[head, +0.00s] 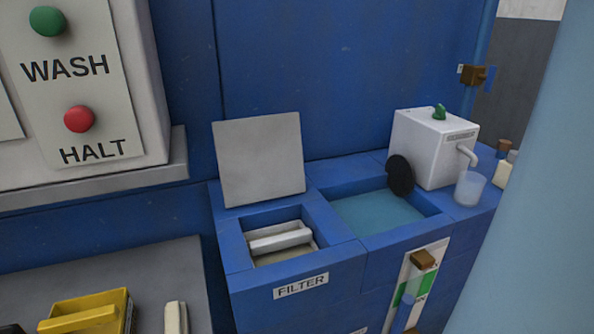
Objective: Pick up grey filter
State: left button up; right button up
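A pale grey filter with a raised bar handle (281,239) sits inside the square opening of the blue box marked FILTER (346,254). The grey lid (259,159) of this opening stands up at the back, so the opening is uncovered. The lower part of the filter is hidden by the box walls. Neither of my grippers can be made out in the head view.
A blue basin of water (376,212) lies right of the filter opening. Behind it stand a white dispenser (425,148) and a clear cup (469,188). A yellow handled block (88,315) and a small whitish block (176,318) are on a grey surface (150,275) at lower left.

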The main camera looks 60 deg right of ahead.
aim_at(267, 246)
jog(key=i+z, duration=0.1)
jog(key=z, duration=0.75)
jog(key=i+j+z, duration=0.1)
jog(key=z, duration=0.35)
jog(key=i+j+z, duration=0.1)
jog(key=z, duration=0.3)
jog(key=j+z, duration=0.1)
jog(key=z, duration=0.35)
